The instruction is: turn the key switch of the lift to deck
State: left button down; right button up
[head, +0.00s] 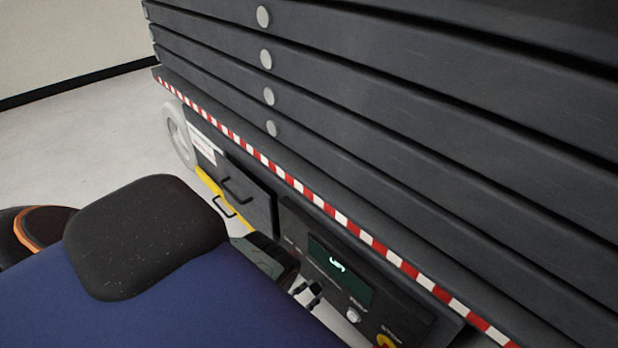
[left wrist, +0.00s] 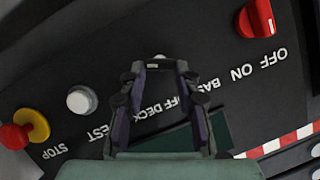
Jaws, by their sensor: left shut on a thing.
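The lift's control panel (head: 330,285) is on the dark side of the lift, below the striped edge. My left gripper (head: 306,292) is at the panel, its arm coming in from the left. In the left wrist view, my left gripper (left wrist: 160,68) is shut on the key switch (left wrist: 158,57), with only a small pale bit showing between the fingertips. The upside-down labels BASE, OFF and DECK (left wrist: 155,108) show between and beside the fingers, partly covered. Which label the key points at I cannot tell. My right gripper is not in view.
Near the key are a silver button (left wrist: 82,100), a red STOP button (left wrist: 14,136) on a yellow base and a red rotary switch (left wrist: 257,18) marked OFF and ON. A lit display (head: 340,268) sits on the panel. Dark lift beams (head: 400,90) rise above.

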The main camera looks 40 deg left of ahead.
pick_arm(q)
jog(key=shift+d+f+m+t+y, duration=0.15)
jog(key=shift+m+y, duration=0.25)
jog(key=shift+m, duration=0.35)
jog(key=shift+d+f+m+t+y, duration=0.15)
jog(key=shift+m+y, duration=0.25)
jog(key=shift+m, duration=0.35)
jog(key=shift+a+r, duration=0.1)
jog(key=c, duration=1)
grip_release()
jog(key=shift+o, duration=0.2)
jog(key=v, duration=1.2)
